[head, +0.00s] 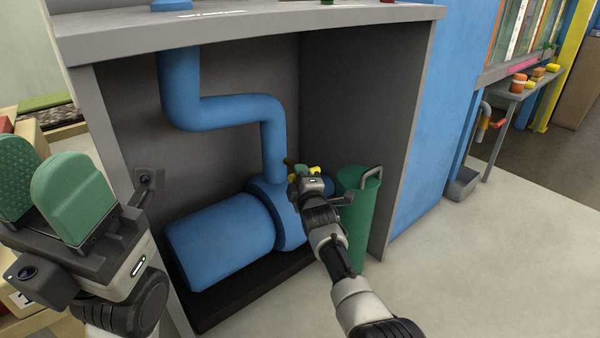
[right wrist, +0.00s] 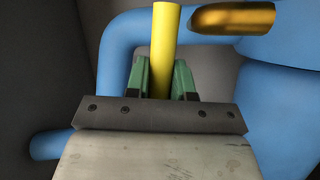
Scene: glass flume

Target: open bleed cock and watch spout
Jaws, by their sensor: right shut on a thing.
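The bleed cock's yellow lever (right wrist: 163,45) stands between my right gripper's green fingers in the right wrist view. My right gripper (right wrist: 162,82) is shut on it. A brass-coloured rounded piece (right wrist: 233,18), perhaps the spout, lies to the right of the lever; its open end is not clear. In the head view my right gripper (head: 302,174) is at the blue pump (head: 265,200), with small yellow parts beside its fingers and most of the cock hidden. No flow of water shows. My left gripper (head: 45,190) is empty, its green fingers apart, at the left.
A blue pipe (head: 225,112) rises from the pump inside a grey cabinet (head: 375,70). A green cylinder (head: 358,225) with a bent grey pipe stands close right of my right gripper. A side table (head: 510,92) with small coloured items is at the far right.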

